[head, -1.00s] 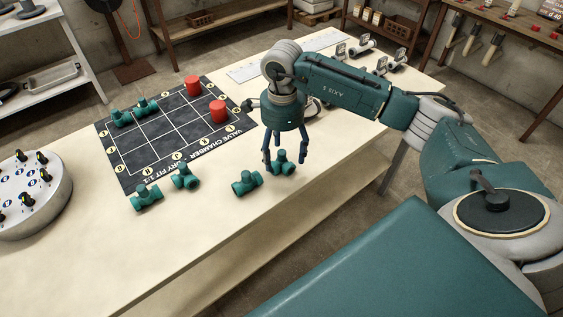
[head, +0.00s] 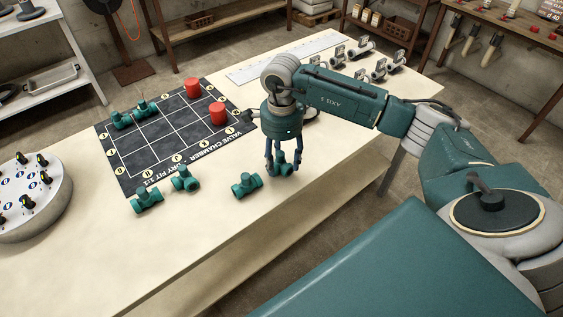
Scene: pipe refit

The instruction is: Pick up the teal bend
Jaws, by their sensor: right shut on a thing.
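My right gripper (head: 282,172) points down over the right part of the pale table. Its fingers are shut on a teal bend (head: 282,161), which sits between them at or just above the table top; I cannot tell if it touches. Another teal fitting (head: 247,185) lies just left of it, apart from the fingers. Two more teal fittings, one (head: 185,178) and another (head: 147,200), stand near the front edge of the dark mat. My left gripper is not in view.
The dark gridded mat (head: 143,158) bears two red cylinders (head: 193,87) and teal fittings (head: 122,120) on its far side. A white ruler (head: 285,58) and several grey fittings (head: 378,68) lie at the back. A round grey stand (head: 30,205) is at left. The front table is clear.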

